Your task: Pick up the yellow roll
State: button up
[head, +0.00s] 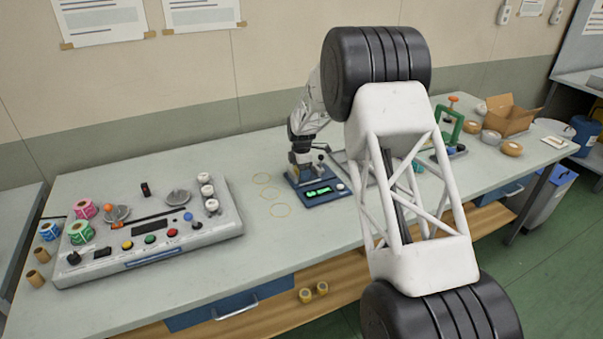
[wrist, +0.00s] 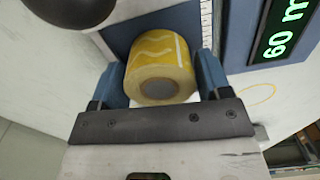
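The yellow roll (wrist: 160,70) is between my gripper's two blue fingers in the wrist view. It has pale wavy marks, a white stripe and a grey core facing the camera. In the head view my gripper (head: 303,165) is by the blue unit (head: 318,192) with a green display, which reads 60 m in the wrist view (wrist: 282,30). I cannot make out the held roll there, nor whether it is lifted.
A grey control console (head: 150,235) with buttons stands at left, with pink, blue and green rolls by it. A green press (head: 447,135) and a cardboard box (head: 508,115) are at right. My arm hides the table's middle.

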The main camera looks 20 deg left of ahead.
jog(key=c, duration=0.6)
jog(key=shift+r, duration=0.1)
jog(key=shift+r, duration=4.95)
jog(key=shift+d, duration=0.1)
